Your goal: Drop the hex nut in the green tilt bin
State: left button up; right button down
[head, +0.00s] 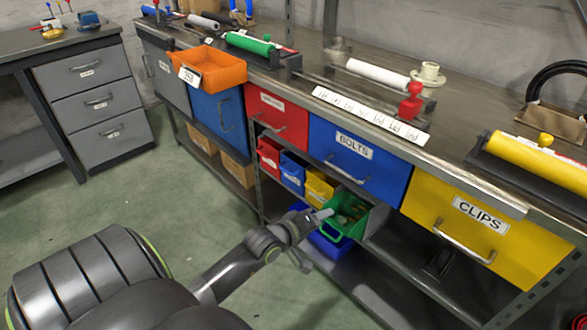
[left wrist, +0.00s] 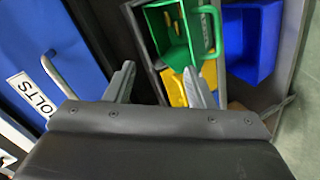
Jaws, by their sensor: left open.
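The green tilt bin (head: 338,228) hangs tipped out on the shelf below the BOLTS drawer in the head view. Some small brownish pieces show inside it, too small to tell apart. My left gripper (head: 312,238) is open beside the bin's front, with one fingertip overlapping the bin's edge in the picture. In the left wrist view the green bin (left wrist: 181,55) lies ahead of my left gripper (left wrist: 157,80), beyond the two spread fingers. Nothing shows between the fingers. I cannot make out a hex nut in either view. My right gripper is not in view.
Yellow (head: 320,187), blue (head: 292,172) and red bins (head: 268,153) stand left of the green one. A lower blue bin (head: 330,247) sits beneath. Above are the BOLTS drawer (head: 375,178) and CLIPS drawer (head: 470,240). An orange tray (head: 222,72) sticks out. The floor at left is clear.

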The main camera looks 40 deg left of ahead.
pick_arm(q)
jog(key=p+v, duration=0.1)
jog(key=v, duration=0.9)
jog(key=shift+s+r, duration=0.2)
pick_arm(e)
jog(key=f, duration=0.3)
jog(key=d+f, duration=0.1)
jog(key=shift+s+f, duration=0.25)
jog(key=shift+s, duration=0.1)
